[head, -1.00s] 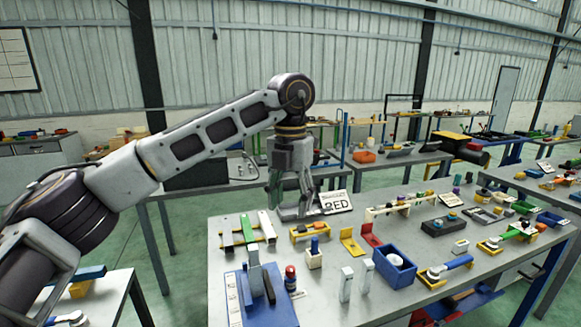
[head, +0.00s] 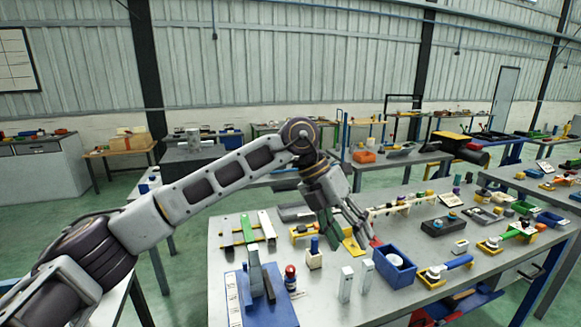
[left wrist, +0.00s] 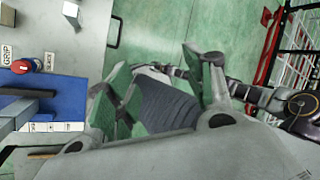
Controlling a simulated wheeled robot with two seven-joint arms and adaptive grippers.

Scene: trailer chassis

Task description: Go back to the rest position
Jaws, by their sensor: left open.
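My left gripper (head: 352,232) hangs over the back middle of the grey worktable (head: 330,290) in the head view, tilted down and to the right. Its fingers are apart and nothing is between them. They overlap the yellow and red plates (head: 354,246) in the picture; I cannot tell any contact. In the left wrist view the open fingers (left wrist: 165,85) show with the green floor and my own arm beyond. My right gripper is in neither view.
Open floor (head: 195,285) is left of the table.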

